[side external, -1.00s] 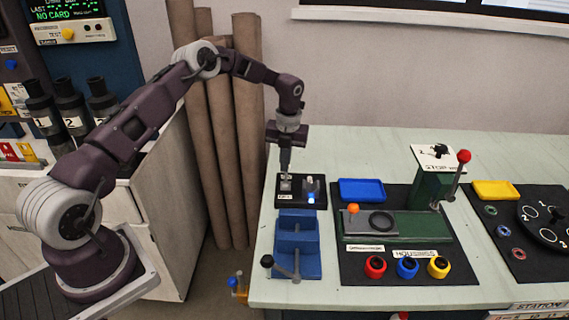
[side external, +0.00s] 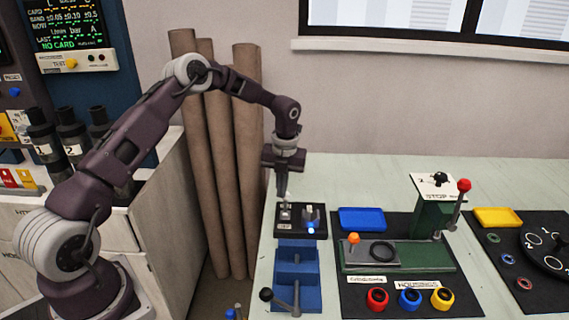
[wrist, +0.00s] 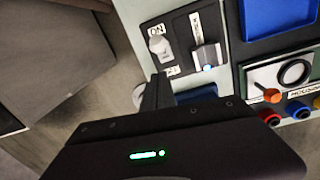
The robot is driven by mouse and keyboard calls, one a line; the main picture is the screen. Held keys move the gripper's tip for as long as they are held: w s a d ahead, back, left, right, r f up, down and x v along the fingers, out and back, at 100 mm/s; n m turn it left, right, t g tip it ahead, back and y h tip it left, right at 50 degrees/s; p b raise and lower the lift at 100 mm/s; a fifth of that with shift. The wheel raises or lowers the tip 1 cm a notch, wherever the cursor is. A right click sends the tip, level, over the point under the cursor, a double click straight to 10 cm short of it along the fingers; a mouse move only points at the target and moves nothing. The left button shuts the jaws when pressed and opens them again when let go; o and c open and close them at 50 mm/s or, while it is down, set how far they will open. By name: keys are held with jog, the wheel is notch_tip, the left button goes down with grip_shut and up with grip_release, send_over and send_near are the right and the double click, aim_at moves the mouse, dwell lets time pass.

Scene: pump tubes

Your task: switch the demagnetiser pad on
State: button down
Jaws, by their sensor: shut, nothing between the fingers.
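I cannot tell which way the switch is set. My gripper (side external: 283,197) is shut and empty, pointing down just above the switch side. Its fingers also show in the wrist view (wrist: 158,90); contact is unclear.
A blue stepped holder (side external: 296,280) with a black-knobbed lever stands in front of the pad. To the right are a blue tray (side external: 362,219) and a green fixture (side external: 425,256) with a red-knobbed lever. The bench behind the pad is clear.

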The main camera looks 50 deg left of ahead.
jog(key=w+a+r, duration=0.3)
jog(key=w+r, duration=0.1)
jog(key=r, duration=0.1)
jog(key=shift+w+a+r, duration=0.3)
jog(key=shift+a+r, duration=0.05)
jog(key=shift+r, duration=0.05)
jog(key=s+d+r+n+t, duration=0.1)
jog(key=s+d+r+n, duration=0.5)
jog(key=r, duration=0.4)
jog(key=s+d+r+n+t, duration=0.1)
jog(key=s+d+r+n, duration=0.45)
jog(key=r, duration=0.55)
jog(key=s+d+r+n+t, duration=0.25)
jog(key=s+n, duration=0.45)
jog(key=s, duration=0.6)
jog(key=s+d+f+n, duration=0.1)
jog(key=s+f+n, duration=0.1)
jog(key=s+n, duration=0.3)
jog(key=s+d+f+n+t, duration=0.1)
jog(key=s+d+f+n, duration=0.1)
jog(key=s+n, duration=0.3)
jog(key=s, duration=0.4)
jog(key=shift+s+d+f+h, duration=0.2)
jog(key=shift+s+f+h, duration=0.15)
jog(key=shift+s+h, duration=0.05)
